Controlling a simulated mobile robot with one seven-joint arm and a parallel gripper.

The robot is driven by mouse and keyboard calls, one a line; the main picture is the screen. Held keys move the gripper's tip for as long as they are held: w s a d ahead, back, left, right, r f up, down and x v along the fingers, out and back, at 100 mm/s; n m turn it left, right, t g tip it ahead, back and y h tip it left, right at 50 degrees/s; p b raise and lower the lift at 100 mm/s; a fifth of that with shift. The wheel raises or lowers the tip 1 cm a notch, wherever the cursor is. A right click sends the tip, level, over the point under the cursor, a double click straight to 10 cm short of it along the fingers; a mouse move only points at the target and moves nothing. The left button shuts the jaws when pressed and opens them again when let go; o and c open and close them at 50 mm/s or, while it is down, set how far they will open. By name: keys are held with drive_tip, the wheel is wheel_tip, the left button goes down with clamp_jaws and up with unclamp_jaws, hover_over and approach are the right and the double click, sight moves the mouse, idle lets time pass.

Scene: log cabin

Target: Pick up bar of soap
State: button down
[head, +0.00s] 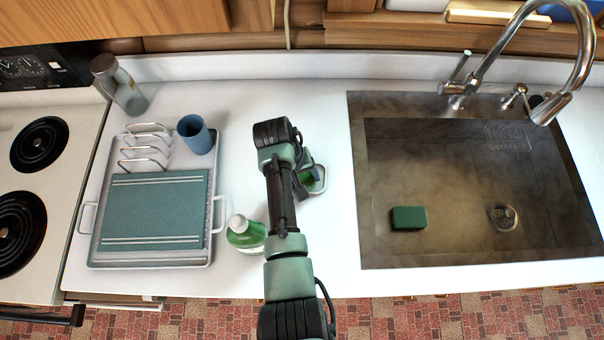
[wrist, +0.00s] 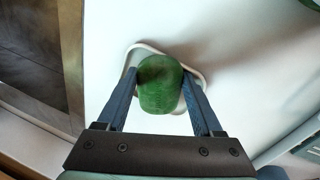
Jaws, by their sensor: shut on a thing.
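A rounded green bar of soap (wrist: 160,92) is in the middle of the wrist view, between the two blue fingers of my gripper (wrist: 159,76). The fingers are shut on its sides. A pale soap dish with a raised rim (wrist: 196,73) shows beneath and around the soap; whether the soap still touches it I cannot tell. In the head view the soap (head: 306,178) is mostly hidden by my arm, and the dish rim (head: 321,187) shows beside it on the white counter.
A green bottle with a white cap (head: 246,234) stands left of my arm. A tray (head: 218,215) with a green board, a wire rack and a blue cup (head: 195,135) is further left. The sink (head: 470,255) on the right holds a dark green block (head: 408,218).

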sight(303, 179)
wheel_tip(303, 179, up, 9)
drive_tip(key=shift+d+b, duration=0.1)
drive_tip(key=shift+b, duration=0.55)
drive_tip(key=shift+s+d+f+n+t+y+b, duration=0.15)
drive_tip(key=shift+f+y+b, duration=0.4)
drive_tip(key=shift+f, duration=0.85)
drive_tip(key=shift+w+d+f+n+t+y+b, duration=0.2)
drive_tip(key=shift+f+b, duration=0.55)
drive_tip(key=shift+f, duration=0.65)
drive_tip(key=shift+s+d+f+n+t+y+b, duration=0.1)
drive_tip(key=shift+s+f+n+t+y+b, duration=0.3)
drive_tip(key=shift+f, duration=1)
drive_tip(key=shift+w+f+b, duration=0.2)
drive_tip(key=shift+f+b, duration=0.05)
drive_tip(key=shift+b, duration=0.15)
unclamp_jaws()
wheel_tip(303, 179, up, 13)
drive_tip(key=s, duration=0.2)
drive_tip(key=shift+p, duration=0.45)
drive_tip(key=shift+a+f, duration=0.1)
drive_tip(key=shift+f, duration=0.05)
